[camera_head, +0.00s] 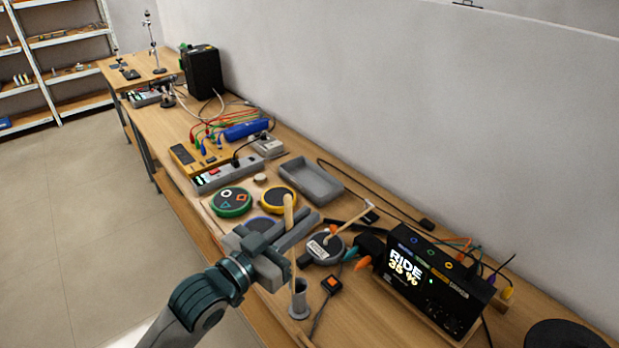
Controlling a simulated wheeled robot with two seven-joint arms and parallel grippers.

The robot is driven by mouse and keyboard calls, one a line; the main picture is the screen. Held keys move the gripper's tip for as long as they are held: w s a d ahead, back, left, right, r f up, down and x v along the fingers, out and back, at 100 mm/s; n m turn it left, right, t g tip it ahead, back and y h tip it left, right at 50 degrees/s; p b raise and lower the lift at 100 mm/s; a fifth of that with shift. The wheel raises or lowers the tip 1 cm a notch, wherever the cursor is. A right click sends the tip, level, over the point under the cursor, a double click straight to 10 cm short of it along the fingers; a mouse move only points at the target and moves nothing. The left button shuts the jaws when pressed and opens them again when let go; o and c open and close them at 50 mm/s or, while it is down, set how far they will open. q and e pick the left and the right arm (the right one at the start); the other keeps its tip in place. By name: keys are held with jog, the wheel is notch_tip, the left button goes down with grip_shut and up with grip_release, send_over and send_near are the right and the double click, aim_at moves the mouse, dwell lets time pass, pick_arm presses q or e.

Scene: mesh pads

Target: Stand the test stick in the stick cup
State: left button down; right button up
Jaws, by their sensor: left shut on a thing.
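My left gripper (298,228) is shut on the test stick (288,206), a pale wooden stick with a thicker rounded top. It holds the stick nearly upright. The fingers hide the stick's middle; its lower part shows again below them. The stick cup (299,302), a grey tube on a round foot, stands near the table's front edge just below the gripper. The stick's lower end meets the cup's mouth in the picture; I cannot tell whether it is inside. My right gripper is not in view.
Round pads with green (231,201) and yellow (278,197) rims lie beyond the gripper. A dark pad (320,249) with a slanted wooden piece (352,221) is right of it. A black display module (436,280) stands at right. A grey tray (311,181) lies behind.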

pick_arm(q)
jog(key=w+r+p, duration=0.1)
jog(key=w+d+r+m+g+h+p, duration=0.1)
jog(key=w, duration=0.1)
jog(key=w+r+m+g+h+p, duration=0.1)
jog(key=shift+w+d+r, duration=0.25)
jog(key=shift+w+d, duration=0.05)
notch_tip(320, 180, down, 16)
jog(key=b, duration=1)
dwell(0.9)
